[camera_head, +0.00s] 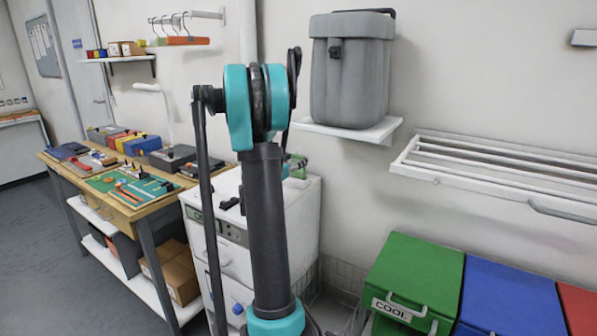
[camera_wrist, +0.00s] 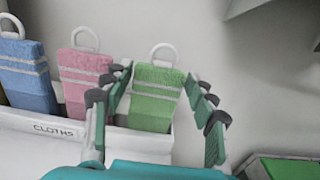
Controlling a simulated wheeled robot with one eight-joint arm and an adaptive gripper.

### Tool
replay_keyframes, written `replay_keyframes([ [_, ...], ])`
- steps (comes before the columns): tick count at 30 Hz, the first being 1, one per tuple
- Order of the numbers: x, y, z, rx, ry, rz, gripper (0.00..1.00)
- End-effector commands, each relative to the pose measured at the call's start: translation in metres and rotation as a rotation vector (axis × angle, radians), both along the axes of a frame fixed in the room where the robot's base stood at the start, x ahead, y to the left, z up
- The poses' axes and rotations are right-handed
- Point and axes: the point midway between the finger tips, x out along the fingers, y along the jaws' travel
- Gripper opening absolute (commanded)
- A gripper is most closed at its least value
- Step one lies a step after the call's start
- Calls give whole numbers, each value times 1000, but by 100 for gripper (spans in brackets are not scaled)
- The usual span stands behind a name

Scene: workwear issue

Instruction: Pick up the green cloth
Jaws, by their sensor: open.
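The green cloth (camera_wrist: 154,98) stands upright in the wrist view, with white stripes and a white loop at its top. Its lower end is in a white holder (camera_wrist: 60,131) labelled "CLOTHS". My gripper (camera_wrist: 163,82) is open, with one finger to the left of the green cloth and the other to its right. The left finger overlaps the gap beside the pink cloth. I cannot tell how far the fingertips reach past the cloth. In the head view my arm hides most of the cloth area.
A pink cloth (camera_wrist: 84,82) and a blue cloth (camera_wrist: 26,78) stand to the left in the holder. In the head view, a workbench (camera_head: 128,212) with tools is at left, a grey container (camera_head: 350,80) is on a wall shelf, and green (camera_head: 416,270) and blue (camera_head: 508,298) bins are at right.

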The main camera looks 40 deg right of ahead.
Motion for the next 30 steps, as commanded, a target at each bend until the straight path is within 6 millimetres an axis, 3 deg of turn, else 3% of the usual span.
replay_keyframes([
  [4, 7, -18, 0, -1, 0, -1, 57],
  [11, 8, -20, 0, -1, 0, 1, 57],
  [18, 8, -19, 0, -1, 0, 1, 28],
  [30, 8, -19, 6, -1, 0, 1, 27],
])
